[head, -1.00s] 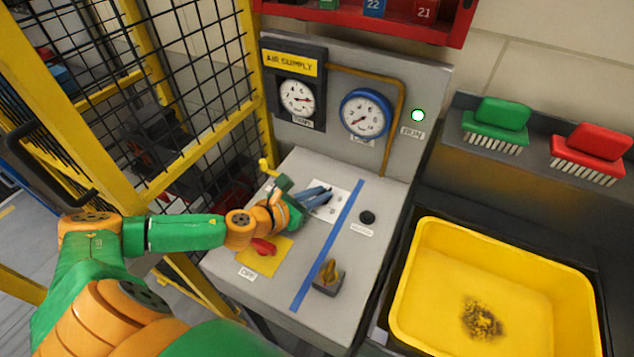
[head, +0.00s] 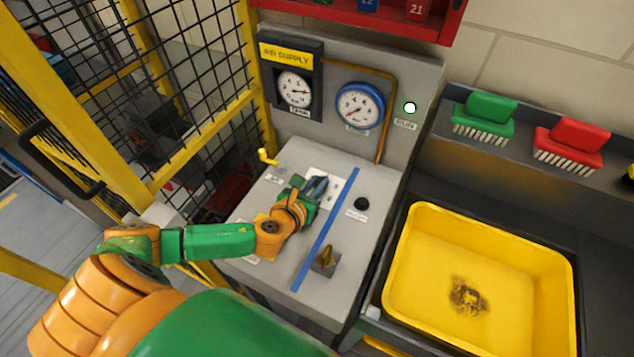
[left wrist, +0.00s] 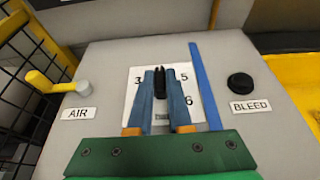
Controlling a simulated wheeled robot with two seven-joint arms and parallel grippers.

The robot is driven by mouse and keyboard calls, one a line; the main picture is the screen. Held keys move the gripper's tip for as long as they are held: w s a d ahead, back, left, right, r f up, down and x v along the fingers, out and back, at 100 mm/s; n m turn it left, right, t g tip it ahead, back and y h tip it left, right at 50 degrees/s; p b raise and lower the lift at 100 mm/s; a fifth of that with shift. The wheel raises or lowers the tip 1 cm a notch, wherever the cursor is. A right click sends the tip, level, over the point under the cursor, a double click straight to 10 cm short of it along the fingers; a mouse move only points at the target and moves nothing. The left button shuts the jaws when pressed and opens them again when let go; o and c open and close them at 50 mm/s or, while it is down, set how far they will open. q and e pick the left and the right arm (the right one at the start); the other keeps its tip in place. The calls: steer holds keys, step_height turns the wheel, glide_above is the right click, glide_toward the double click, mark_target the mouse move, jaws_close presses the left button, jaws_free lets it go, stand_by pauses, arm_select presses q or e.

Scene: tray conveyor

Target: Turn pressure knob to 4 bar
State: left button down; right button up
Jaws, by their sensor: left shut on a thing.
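The black pressure knob (left wrist: 160,80) stands on a white scale plate (left wrist: 132,82) on the grey panel top. In the head view the fingers hide the knob. The blue-rimmed gauge (head: 360,106) on the back panel has its needle toward the lower left. My right gripper is not in view.
A yellow AIR lever (head: 267,157) stands left of the plate. A black BLEED button (head: 362,204) lies right of the blue stripe (head: 328,228). A brass-coloured switch (head: 326,258) sits nearer. A yellow tray (head: 420,285) is at the right, a mesh fence (head: 200,90) at the left.

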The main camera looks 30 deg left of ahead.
arm_select(q)
steer(key=c, duration=0.8)
jaws_free()
steer(key=shift+w, duration=0.1)
steer(key=shift+c, duration=0.2)
steer(key=v, duration=0.7)
